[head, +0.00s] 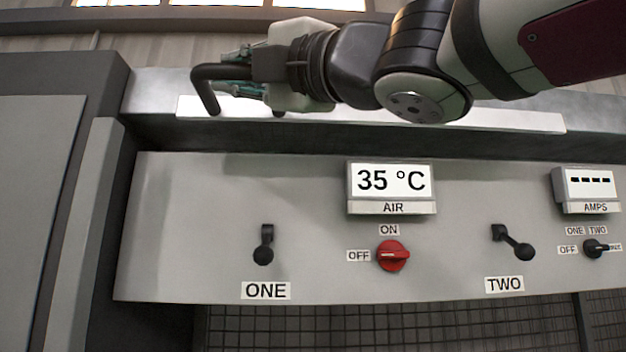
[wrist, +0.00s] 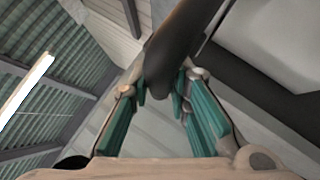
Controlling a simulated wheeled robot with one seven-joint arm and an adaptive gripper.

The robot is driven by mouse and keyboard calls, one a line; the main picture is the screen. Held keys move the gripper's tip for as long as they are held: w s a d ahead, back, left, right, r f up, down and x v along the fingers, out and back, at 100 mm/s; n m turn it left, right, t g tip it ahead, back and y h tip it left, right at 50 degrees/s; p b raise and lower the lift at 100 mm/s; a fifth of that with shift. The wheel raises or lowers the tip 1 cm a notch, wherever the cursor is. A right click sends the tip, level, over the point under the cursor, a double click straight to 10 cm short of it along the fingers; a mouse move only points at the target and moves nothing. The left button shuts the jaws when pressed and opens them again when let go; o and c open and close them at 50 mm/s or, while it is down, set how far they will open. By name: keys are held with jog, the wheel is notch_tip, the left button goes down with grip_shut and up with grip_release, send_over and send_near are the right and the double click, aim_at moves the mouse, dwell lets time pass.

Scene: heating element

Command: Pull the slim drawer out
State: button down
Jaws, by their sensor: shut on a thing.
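The slim drawer (head: 480,119) shows as a long, narrow white front above the control panel in the head view. A dark, bent bar handle (head: 206,92) stands out from its left part. My gripper (head: 238,80) comes in from the right at the handle, and its teal fingers are shut on it. In the wrist view the dark handle (wrist: 181,50) runs down between the teal fingers (wrist: 163,98). The handle's middle is partly hidden by the fingers and wrist in the head view. I cannot tell how far the drawer stands out.
Below is a grey panel (head: 200,220) with levers ONE (head: 264,250) and TWO (head: 515,244), a red switch (head: 393,255), an AIR display (head: 391,181) reading 35 °C and an AMPS display (head: 588,184). A dark cabinet side (head: 75,85) juts up at left.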

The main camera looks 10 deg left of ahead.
jog(key=s+d+p, duration=0.1)
jog(key=s, duration=0.6)
jog(key=shift+s+d, duration=0.35)
jog(key=shift+d, duration=0.05)
jog(key=c, duration=1.5)
grip_release()
jog(key=v, duration=1.2)
